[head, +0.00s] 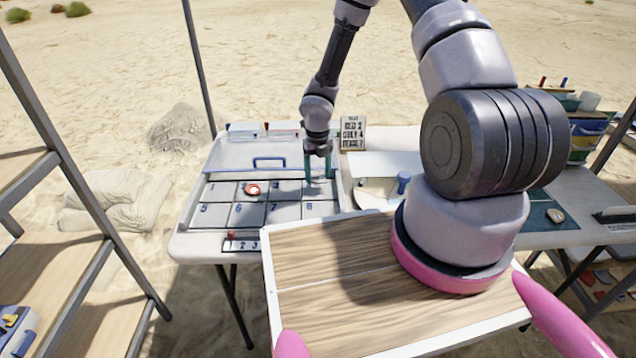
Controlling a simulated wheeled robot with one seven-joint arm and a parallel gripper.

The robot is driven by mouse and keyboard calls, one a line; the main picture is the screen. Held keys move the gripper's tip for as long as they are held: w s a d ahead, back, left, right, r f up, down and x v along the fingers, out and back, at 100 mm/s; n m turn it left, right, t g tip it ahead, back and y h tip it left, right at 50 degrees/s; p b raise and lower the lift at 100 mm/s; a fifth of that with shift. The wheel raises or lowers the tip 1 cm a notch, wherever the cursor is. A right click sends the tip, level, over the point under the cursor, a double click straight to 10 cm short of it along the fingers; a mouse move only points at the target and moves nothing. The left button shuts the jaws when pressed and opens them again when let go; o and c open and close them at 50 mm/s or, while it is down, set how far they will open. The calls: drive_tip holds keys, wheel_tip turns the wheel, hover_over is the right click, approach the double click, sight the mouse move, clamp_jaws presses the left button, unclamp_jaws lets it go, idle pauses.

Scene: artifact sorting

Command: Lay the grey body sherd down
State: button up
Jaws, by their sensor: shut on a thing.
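My gripper (318,175) points straight down over the back-right part of a grey tray (222,190) with numbered compartments. Its two green fingers are shut on the grey body sherd, which is too small and too close in colour to the tray to make out clearly. The fingertips are low, around the back-row compartment at the right end, behind the one marked 8. I cannot tell whether the sherd touches the tray floor. A reddish-orange ringed piece (252,189) lies in the back row, left of the number 3.
A clear lid with a blue handle (268,163) is behind the compartments. A sign (353,133) stands behind my gripper. A blue-handled tool (403,182) lies right of the tray. A blue mat (545,215) with a pale piece is farther right. Shelving stands at the left.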

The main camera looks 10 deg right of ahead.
sight(318, 178)
drive_tip(key=shift+f, duration=1.85)
drive_tip(key=o, duration=1.1)
drive_tip(key=shift+f, duration=0.1)
drive_tip(key=shift+c, duration=0.2)
